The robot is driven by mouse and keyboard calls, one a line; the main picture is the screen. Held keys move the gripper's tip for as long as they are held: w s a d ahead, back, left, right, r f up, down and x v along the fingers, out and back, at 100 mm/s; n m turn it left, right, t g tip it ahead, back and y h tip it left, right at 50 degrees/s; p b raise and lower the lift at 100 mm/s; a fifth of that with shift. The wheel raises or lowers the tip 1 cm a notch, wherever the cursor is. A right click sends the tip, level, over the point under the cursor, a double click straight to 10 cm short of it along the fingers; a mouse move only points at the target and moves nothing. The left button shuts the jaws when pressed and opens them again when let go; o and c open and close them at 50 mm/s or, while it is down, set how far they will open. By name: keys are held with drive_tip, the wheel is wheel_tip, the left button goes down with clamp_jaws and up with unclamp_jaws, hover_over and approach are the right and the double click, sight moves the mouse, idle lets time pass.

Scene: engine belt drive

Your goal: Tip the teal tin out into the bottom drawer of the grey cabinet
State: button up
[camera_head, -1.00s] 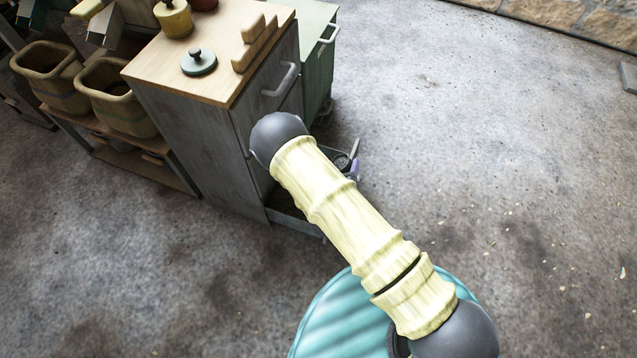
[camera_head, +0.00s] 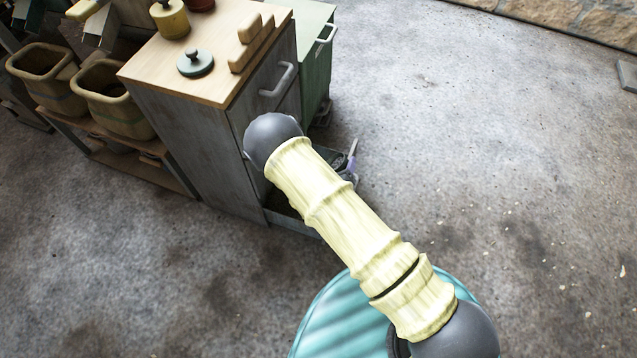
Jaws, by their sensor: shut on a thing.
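The grey cabinet (camera_head: 190,150) stands at upper left with a pale wooden top. Its bottom drawer (camera_head: 292,222) is pulled out low at the front; my arm covers much of it. A small part of my gripper (camera_head: 351,160) shows past the arm, over the drawer's right side. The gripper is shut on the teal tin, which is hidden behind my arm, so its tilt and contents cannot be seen. A round teal-grey lid with a knob (camera_head: 195,63) lies on the cabinet top.
On the cabinet top are a yellow pot (camera_head: 171,20) and stepped wooden blocks (camera_head: 257,45). A green cabinet (camera_head: 315,60) adjoins behind. A low shelf with tan bins (camera_head: 110,98) stands at left. The concrete floor at right is open.

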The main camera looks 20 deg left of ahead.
drive_tip(key=shift+s+a+r, duration=0.1)
drive_tip(key=shift+s+a, duration=0.05)
drive_tip(key=shift+a, duration=0.1)
drive_tip(key=shift+d, duration=0.25)
drive_tip(key=shift+a+r+n, duration=0.15)
drive_tip(key=shift+a+n, duration=0.05)
drive_tip(key=shift+n, duration=0.3)
drive_tip(key=shift+r+n+h, duration=0.3)
drive_tip(key=shift+n+h, duration=0.2)
idle(1.2)
drive_tip(key=shift+a+r+n+b, duration=0.1)
drive_tip(key=shift+r+n+b, duration=0.1)
drive_tip(key=shift+n+b, duration=0.2)
idle(0.5)
drive_tip(key=shift+a+r+n+h+b, duration=0.1)
drive_tip(key=shift+r+n+h+b, duration=0.3)
drive_tip(key=shift+n+h, duration=0.3)
idle(0.9)
drive_tip(key=shift+w+a+f+n, duration=0.2)
drive_tip(key=shift+a+f+n, duration=0.05)
drive_tip(key=shift+f+n, duration=0.05)
